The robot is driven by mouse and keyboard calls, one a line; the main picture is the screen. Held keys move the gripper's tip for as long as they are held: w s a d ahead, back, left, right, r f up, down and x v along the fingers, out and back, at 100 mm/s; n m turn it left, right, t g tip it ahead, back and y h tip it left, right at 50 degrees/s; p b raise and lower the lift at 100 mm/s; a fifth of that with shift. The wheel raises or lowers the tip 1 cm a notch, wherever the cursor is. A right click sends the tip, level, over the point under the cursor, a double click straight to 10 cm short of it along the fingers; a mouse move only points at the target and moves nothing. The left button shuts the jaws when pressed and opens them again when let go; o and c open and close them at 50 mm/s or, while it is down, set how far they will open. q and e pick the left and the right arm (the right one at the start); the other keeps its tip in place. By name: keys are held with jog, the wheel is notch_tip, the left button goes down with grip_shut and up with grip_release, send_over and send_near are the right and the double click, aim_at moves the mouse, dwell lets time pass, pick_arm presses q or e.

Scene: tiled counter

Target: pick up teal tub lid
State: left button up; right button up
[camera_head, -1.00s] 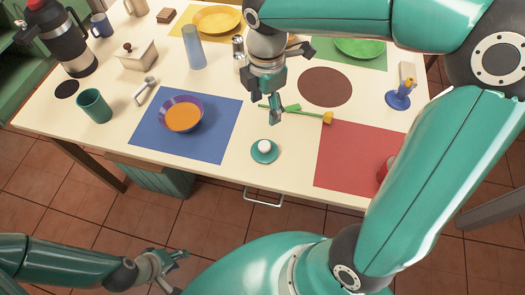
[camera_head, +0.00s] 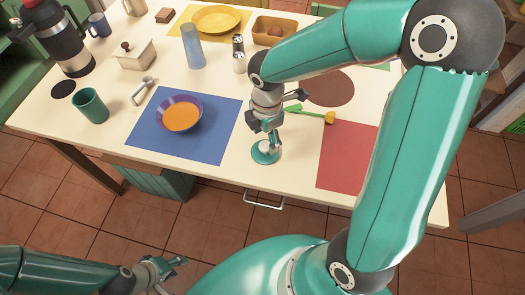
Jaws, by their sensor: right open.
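The teal tub lid (camera_head: 262,158) is a small round teal disc with a pale knob, lying on the cream counter near its front edge, right of the blue mat. My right gripper (camera_head: 268,139) is open and points down right over the lid. Its fingers are at the knob and partly hide it; I cannot tell whether they touch it. My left gripper (camera_head: 175,273) is low at the front, away from the counter, with its fingers apart and empty.
Left of the lid, a purple bowl (camera_head: 179,115) with orange contents sits on the blue mat (camera_head: 218,140). A red mat (camera_head: 343,160) lies to the right. The counter's front edge is close.

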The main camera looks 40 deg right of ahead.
aim_at(266, 145)
notch_tip(266, 145, down, 5)
jog(key=shift+a+r, duration=0.1)
jog(key=shift+r, duration=0.1)
jog(key=c, duration=0.9)
